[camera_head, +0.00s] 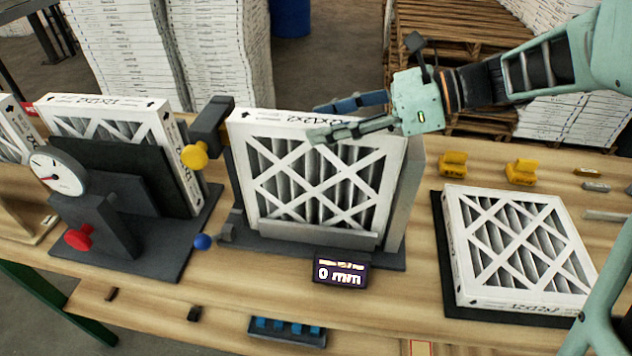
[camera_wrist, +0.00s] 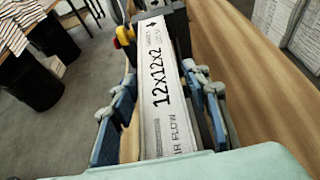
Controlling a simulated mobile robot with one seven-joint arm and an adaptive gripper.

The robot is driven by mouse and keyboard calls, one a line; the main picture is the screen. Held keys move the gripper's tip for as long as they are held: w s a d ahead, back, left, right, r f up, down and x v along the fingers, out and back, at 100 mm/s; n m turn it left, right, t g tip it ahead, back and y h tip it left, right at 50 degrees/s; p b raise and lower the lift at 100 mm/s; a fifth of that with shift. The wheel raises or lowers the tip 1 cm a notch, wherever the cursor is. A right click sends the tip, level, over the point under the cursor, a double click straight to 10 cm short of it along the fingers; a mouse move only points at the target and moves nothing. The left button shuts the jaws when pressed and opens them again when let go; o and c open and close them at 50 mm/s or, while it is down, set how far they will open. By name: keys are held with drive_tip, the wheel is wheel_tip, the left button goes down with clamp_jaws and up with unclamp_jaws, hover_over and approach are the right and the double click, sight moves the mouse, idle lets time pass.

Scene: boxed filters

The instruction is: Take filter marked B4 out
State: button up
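A white-framed pleated filter (camera_head: 310,185) stands upright in a dark fixture (camera_head: 350,252) mid-table. Its top edge reads 12x12x2 in the wrist view (camera_wrist: 160,95). My gripper (camera_head: 318,123) comes from the right over that edge. Its fingers are open, one on each side of the filter, with gaps visible in the wrist view (camera_wrist: 155,90). Another filter (camera_head: 115,120) stands in a gauge fixture at left, and one lies flat on a dark pad (camera_head: 453,300) at right. I cannot read a B4 mark on any of them.
A dial gauge (camera_head: 57,172) and red knob (camera_head: 79,237) are at left. A yellow knob (camera_head: 194,156) sits beside the middle fixture. A display (camera_head: 340,272) reads 0 mm. Yellow blocks (camera_head: 453,165) stand at the back right.

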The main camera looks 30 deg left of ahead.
clamp_jaws()
drive_tip(key=shift+r, duration=0.1)
